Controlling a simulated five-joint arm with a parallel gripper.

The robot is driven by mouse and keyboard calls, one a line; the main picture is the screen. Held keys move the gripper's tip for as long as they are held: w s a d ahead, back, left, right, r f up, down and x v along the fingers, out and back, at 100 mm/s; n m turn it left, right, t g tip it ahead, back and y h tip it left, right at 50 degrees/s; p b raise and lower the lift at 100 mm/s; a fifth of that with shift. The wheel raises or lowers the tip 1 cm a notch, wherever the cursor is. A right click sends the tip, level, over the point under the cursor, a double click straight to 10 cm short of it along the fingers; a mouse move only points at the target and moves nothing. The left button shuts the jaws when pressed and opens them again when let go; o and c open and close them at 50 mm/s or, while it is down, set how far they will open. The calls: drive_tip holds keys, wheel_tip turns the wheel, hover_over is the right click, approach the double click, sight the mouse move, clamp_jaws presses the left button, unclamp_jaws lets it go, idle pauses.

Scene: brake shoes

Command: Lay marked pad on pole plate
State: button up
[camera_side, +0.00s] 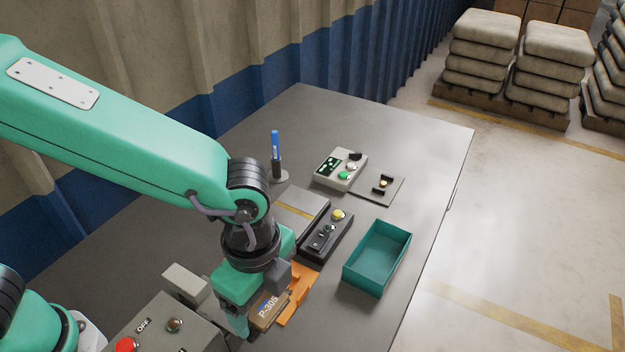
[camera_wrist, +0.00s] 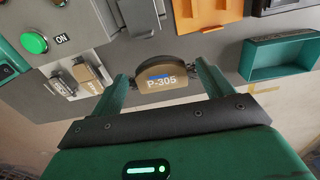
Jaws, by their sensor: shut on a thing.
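The marked pad (camera_side: 269,311) is a brown, curved block lettered P-305 with a blue mark. My gripper (camera_side: 264,300) is shut on it near the front of the grey bench. In the wrist view the pad (camera_wrist: 161,80) sits between the two green fingers of my gripper (camera_wrist: 162,84), its lettered face toward the camera. A flat grey plate with a yellow band (camera_side: 300,204) lies farther back, beside a black control box (camera_side: 328,236). A smaller grey plate with black posts (camera_side: 378,189) lies behind it. I cannot tell by label which is the pole plate.
An orange holder (camera_side: 299,297) lies just right of my gripper. A teal open bin (camera_side: 377,257) stands at the right. A pale button box (camera_side: 341,170) and a blue pen in a stand (camera_side: 276,155) are at the back. A grey switch box (camera_side: 165,325) is at front left.

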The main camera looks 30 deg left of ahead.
drive_tip(key=shift+w, duration=0.65)
drive_tip(key=w+a, duration=0.3)
drive_tip(key=w, duration=1)
hover_over(293, 209)
drive_tip(key=f, duration=0.1)
drive_tip(key=shift+f, duration=0.1)
drive_tip(key=shift+f, duration=0.15)
drive_tip(key=shift+f, duration=2.9)
drive_tip(key=shift+f, duration=0.45)
drive_tip(key=o, duration=1.1)
drive_tip(key=shift+c, duration=0.2)
